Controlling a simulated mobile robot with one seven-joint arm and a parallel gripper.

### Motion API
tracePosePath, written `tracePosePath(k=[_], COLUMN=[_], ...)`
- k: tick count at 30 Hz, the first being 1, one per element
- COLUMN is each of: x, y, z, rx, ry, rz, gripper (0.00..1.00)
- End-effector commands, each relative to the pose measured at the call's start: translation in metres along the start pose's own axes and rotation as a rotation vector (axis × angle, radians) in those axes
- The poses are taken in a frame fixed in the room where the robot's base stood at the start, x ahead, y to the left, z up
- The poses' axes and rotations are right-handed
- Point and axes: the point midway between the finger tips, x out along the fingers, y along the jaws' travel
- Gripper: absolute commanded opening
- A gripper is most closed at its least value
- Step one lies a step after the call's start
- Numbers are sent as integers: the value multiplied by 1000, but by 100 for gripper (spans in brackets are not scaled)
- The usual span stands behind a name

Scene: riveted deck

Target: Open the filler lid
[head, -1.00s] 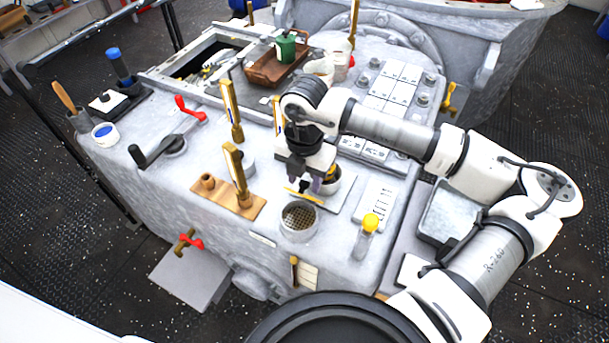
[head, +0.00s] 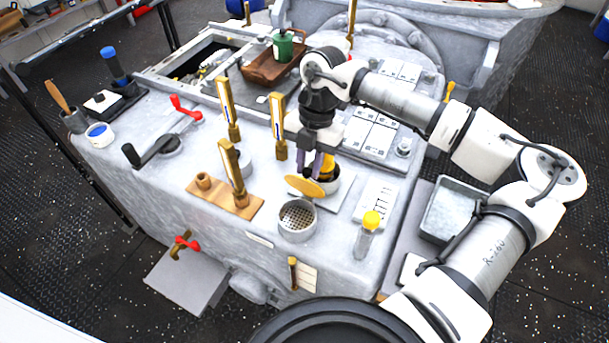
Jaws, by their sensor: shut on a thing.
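The filler lid is a round yellow disc (head: 304,187) near the front of the grey machine top. It stands tilted, its flat face toward the camera. My gripper (head: 316,172) comes down from above and is shut at the lid's upper right edge; the fingers hide the exact grip. Just behind and right of the fingers is a yellow-orange part (head: 329,167) beside a pale round rim (head: 345,181), partly hidden by the gripper. I cannot tell how the lid joins this rim.
A mesh-bottomed cup (head: 297,222) stands just in front of the lid. A yellow-capped vial (head: 367,235) is to the right. Upright brass gauges (head: 234,175) and a wooden block (head: 205,194) stand left. A brown tray (head: 265,70) with a green can lies behind.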

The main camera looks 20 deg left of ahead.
Motion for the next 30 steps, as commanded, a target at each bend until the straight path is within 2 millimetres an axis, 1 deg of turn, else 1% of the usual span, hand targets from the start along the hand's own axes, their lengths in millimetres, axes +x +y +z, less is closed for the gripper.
tracePosePath(k=[1, 4, 8, 17, 18, 22, 30], x=[5, 2, -1, -1, -1, -1, -2], y=[0, 0, 0, -1, -1, 0, 0], z=[10, 18, 22, 22, 22, 21, 20], rx=[6, 7, 6, 7, 7, 6, 4], ry=[-17, -20, -19, -20, -20, -18, -16], rz=[2, 2, 3, 2, 2, 2, 2], gripper=[0, 0, 0, 0, 26, 42, 42])
